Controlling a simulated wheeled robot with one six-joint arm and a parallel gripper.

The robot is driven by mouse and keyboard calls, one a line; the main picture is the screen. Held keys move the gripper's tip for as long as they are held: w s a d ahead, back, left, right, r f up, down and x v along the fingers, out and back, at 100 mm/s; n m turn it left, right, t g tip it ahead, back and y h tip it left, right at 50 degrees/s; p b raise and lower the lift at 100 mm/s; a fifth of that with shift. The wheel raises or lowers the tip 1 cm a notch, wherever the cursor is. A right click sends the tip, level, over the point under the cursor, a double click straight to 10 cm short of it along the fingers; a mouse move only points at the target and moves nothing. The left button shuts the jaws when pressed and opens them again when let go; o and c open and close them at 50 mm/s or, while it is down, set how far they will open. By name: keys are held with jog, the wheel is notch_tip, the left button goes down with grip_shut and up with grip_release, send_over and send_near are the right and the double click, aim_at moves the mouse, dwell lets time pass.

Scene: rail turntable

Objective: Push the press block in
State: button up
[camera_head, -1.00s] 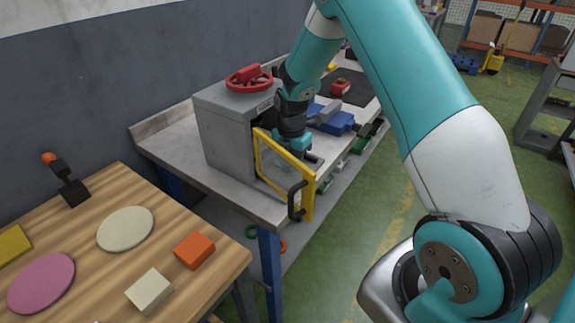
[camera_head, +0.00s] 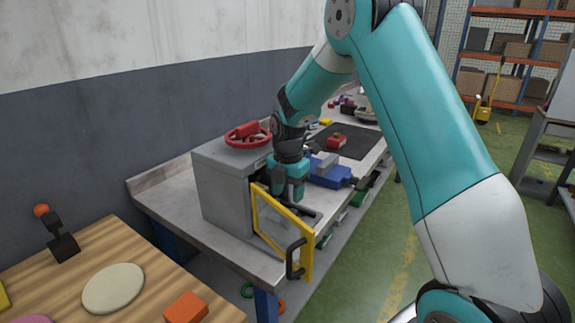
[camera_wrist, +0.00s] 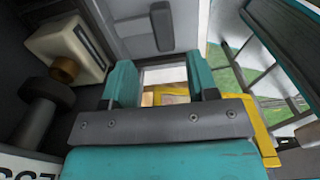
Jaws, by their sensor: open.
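A grey cabinet (camera_head: 222,190) with a red handwheel on top stands on the bench. Its yellow-framed door (camera_head: 283,237) with a black handle stands open; the frame also shows in the wrist view (camera_wrist: 267,140). My gripper (camera_head: 291,196) points down at the cabinet's open front, behind the door. In the wrist view my gripper's teal fingers (camera_wrist: 161,82) are apart with nothing gripped between them. A grey raised block (camera_wrist: 161,26) sits on a pale panel beyond the fingertips. A cream block with a brass cylinder (camera_wrist: 68,48) is at left. I cannot tell which one is the press block.
A blue vise (camera_head: 330,175) and a dark mat (camera_head: 350,142) are on the bench to the right. A wooden table (camera_head: 150,260) with an orange block (camera_head: 185,308) and a cream disc (camera_head: 113,288) is at front left. Green floor lies open at right.

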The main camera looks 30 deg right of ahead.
notch_tip(320, 180, up, 10)
jog(key=shift+f+b, duration=0.2)
jog(key=shift+b, duration=0.2)
